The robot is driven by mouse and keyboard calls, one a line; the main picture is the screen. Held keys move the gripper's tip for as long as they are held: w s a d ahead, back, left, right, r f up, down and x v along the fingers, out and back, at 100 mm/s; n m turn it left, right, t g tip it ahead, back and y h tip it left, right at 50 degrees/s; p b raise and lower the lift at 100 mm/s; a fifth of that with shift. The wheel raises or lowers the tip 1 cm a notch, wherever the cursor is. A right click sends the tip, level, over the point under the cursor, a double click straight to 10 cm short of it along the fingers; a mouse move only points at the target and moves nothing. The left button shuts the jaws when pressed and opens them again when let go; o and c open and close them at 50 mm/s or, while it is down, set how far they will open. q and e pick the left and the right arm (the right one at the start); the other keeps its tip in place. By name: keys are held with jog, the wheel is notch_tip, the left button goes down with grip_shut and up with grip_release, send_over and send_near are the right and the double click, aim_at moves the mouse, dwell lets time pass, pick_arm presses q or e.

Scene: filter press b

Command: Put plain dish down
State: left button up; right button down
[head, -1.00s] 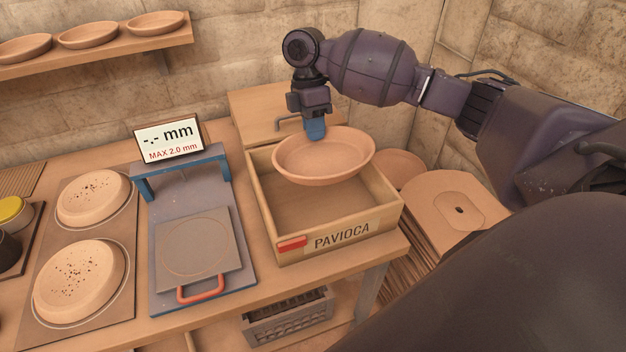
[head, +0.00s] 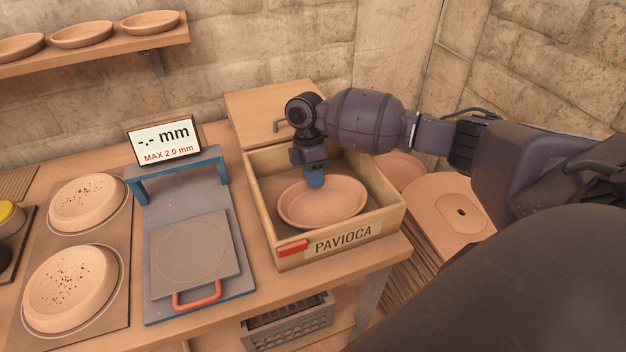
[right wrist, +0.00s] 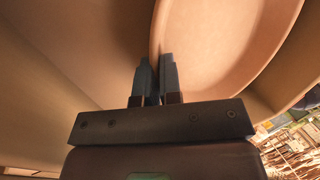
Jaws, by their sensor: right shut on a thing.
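The plain dish (head: 322,204) is a smooth, oval terracotta dish with no specks. In the head view it is inside the wooden box labelled PAVIOCA (head: 343,240), low between its walls. I cannot tell whether it touches the box floor. My right gripper (head: 315,181) is shut on the dish's far rim, coming from above. In the right wrist view the fingers (right wrist: 157,80) pinch the rim, with the dish (right wrist: 215,45) to their right. My left gripper is not in view.
Left of the box stands a blue-grey gauge (head: 190,255) with a red handle and a display (head: 163,140). Two speckled dishes (head: 70,287) lie further left. Several dishes sit on a wall shelf (head: 110,47). The box walls surround the dish closely.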

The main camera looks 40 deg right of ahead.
jog(key=shift+f, duration=0.35)
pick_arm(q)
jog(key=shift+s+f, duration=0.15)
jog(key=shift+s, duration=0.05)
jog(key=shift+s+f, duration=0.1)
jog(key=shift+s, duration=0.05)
pick_arm(e)
jog(key=c, duration=1.3)
grip_release()
